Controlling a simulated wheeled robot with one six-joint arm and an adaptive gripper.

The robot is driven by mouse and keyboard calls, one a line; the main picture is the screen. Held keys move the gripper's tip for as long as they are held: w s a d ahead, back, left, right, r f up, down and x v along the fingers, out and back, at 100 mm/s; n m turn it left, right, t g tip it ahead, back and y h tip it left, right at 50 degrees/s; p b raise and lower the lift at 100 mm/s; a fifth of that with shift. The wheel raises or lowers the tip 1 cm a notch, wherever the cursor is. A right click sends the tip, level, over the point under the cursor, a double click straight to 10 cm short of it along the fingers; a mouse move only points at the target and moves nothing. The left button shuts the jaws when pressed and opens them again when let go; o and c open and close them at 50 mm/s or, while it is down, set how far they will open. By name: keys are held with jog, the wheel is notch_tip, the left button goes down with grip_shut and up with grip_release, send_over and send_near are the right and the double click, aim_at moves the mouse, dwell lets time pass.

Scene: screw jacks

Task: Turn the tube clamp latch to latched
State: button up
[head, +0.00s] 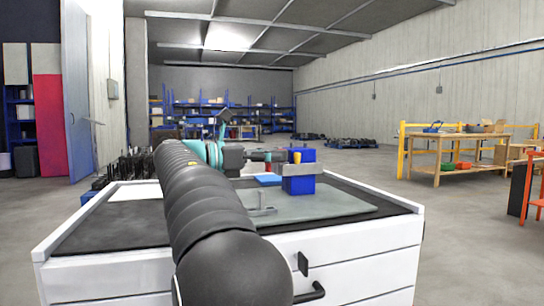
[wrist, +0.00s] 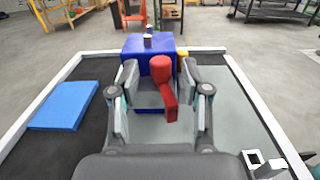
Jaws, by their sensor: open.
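The latch is a red lever (wrist: 162,82) with a thick rounded top and a narrower arm slanting down to the right in the wrist view. It stands in front of a blue block (wrist: 147,50), which also shows in the head view (head: 299,185). My gripper (wrist: 158,86) is open, with one finger on each side of the red lever. Gaps show between the lever and both fingers. In the head view my gripper (head: 258,156) is left of the blue block, and a small red part (head: 268,167) shows by it. The lever's lower mounting is not clear.
A light blue pad (wrist: 64,104) lies left of the gripper on the dark bench top. A grey plate (head: 330,207) lies under the block. A yellow part (wrist: 183,62) is beside the block. A metal bracket (wrist: 264,164) stands at the lower right. White rims (head: 375,193) edge the bench.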

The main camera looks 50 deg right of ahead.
grip_shut()
jog(key=shift+s+n+t+h, duration=0.1)
jog(key=shift+n+t+h, duration=0.2)
jog(key=shift+n+t, duration=0.15)
dwell(0.3)
jog(key=shift+s+a+r+n+t+h+p, duration=0.1)
jog(key=shift+s+n+t+h+p, duration=0.1)
jog(key=shift+n+t+h+p, duration=0.75)
jog(key=shift+s+n+t+b, duration=0.15)
jog(key=shift+n+t, duration=0.6)
jog(key=shift+t, duration=0.75)
jog(key=shift+s+n+t+b, duration=0.15)
jog(key=shift+n+t, duration=0.6)
jog(key=shift+t, duration=0.75)
